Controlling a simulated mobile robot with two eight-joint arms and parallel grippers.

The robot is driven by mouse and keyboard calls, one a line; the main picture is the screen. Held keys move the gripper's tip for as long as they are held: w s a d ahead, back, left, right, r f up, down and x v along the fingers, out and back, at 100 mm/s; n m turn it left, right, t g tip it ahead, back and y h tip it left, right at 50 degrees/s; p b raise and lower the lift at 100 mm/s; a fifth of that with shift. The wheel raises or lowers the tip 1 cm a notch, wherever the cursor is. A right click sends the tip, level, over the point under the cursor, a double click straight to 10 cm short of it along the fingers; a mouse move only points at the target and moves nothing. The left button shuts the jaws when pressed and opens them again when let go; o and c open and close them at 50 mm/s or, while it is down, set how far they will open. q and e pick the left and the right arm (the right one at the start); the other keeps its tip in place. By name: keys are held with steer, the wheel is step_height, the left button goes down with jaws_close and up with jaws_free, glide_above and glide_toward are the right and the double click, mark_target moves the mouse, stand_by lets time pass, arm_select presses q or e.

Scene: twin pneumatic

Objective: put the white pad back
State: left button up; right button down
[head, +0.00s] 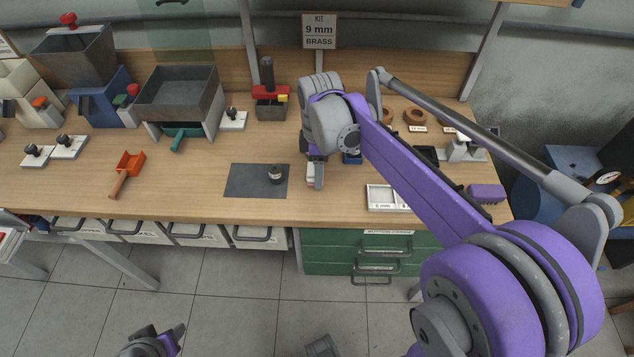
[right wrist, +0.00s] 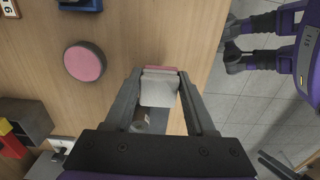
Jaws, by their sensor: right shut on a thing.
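My right gripper (head: 314,180) points down near the table's front edge, just right of a dark grey mat (head: 243,181). It is shut on the white pad (right wrist: 158,90), a pale block whose far edge shows pink in the right wrist view. In the head view only a small part of the white pad (head: 310,170) shows between the fingers. I cannot tell whether the pad touches the table. My left gripper (head: 165,342) is low at the bottom edge of the head view, away from the table; its opening is unclear.
A small metal cylinder (head: 275,174) stands on the mat. A pink round pad (right wrist: 85,62) lies near my right gripper. A white divided tray (head: 381,197) is to the right, and an orange scoop (head: 127,172) to the left. Stamp-like tools (head: 234,119) stand farther back.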

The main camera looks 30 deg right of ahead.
steer(key=shift+f, duration=2.2)
steer(key=shift+f+b, duration=0.15)
steer(key=shift+b, duration=0.15)
steer(key=shift+c, duration=1.2)
jaws_free()
